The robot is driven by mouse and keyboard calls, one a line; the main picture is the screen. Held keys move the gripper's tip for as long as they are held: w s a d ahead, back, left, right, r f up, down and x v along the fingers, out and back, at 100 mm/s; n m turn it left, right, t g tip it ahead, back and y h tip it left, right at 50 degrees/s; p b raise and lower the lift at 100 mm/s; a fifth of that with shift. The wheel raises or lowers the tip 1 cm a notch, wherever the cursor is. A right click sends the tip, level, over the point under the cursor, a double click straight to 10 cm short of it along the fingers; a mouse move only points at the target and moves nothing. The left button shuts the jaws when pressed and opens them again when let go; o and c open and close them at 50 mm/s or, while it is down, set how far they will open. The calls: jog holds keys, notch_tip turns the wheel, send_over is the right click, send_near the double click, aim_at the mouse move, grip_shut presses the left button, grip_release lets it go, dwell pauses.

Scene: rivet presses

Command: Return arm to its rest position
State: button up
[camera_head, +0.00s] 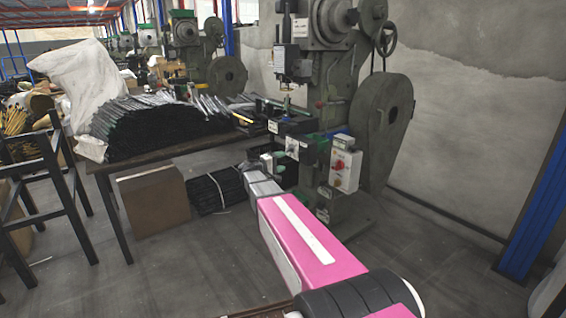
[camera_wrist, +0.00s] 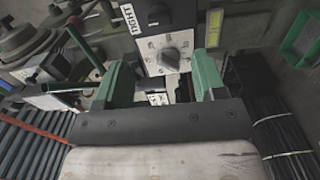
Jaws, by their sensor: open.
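My gripper (camera_wrist: 163,62) is open in the wrist view, with one green finger on each side and nothing held between them. A pale control box with a dark knob (camera_wrist: 169,60) shows beyond the gap between the fingers. In the head view my pink arm (camera_head: 300,238) reaches forward from the bottom right toward the lower front of the rivet press (camera_head: 333,100). The gripper's far end (camera_head: 266,163) is small there, close to the press and the table's right end. Whether it touches the press cannot be told.
A table (camera_head: 160,153) with piled dark strips (camera_head: 150,128) stands left of the press. A cardboard box (camera_head: 153,200) and a black bundle (camera_head: 217,190) lie below. A switch box with a red knob (camera_head: 346,165) juts from the press.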

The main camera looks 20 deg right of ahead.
jog(key=s+a+f+m+g+y, duration=0.1)
jog(key=s+a+f+g+y, duration=0.4)
jog(key=s+f, duration=0.55)
jog(key=s+a+f+m+y, duration=0.2)
jog(key=s+f+y, duration=0.55)
jog(key=s, duration=0.55)
jog(key=s+a+f+g+y, duration=0.1)
jog(key=s+a+f+y, duration=0.1)
jog(key=s+a+y, duration=0.2)
jog(key=s+a, duration=0.2)
jog(key=s, duration=0.1)
jog(key=shift+a+m, duration=0.35)
jog(key=shift+m, duration=0.05)
jog(key=shift+y, duration=0.25)
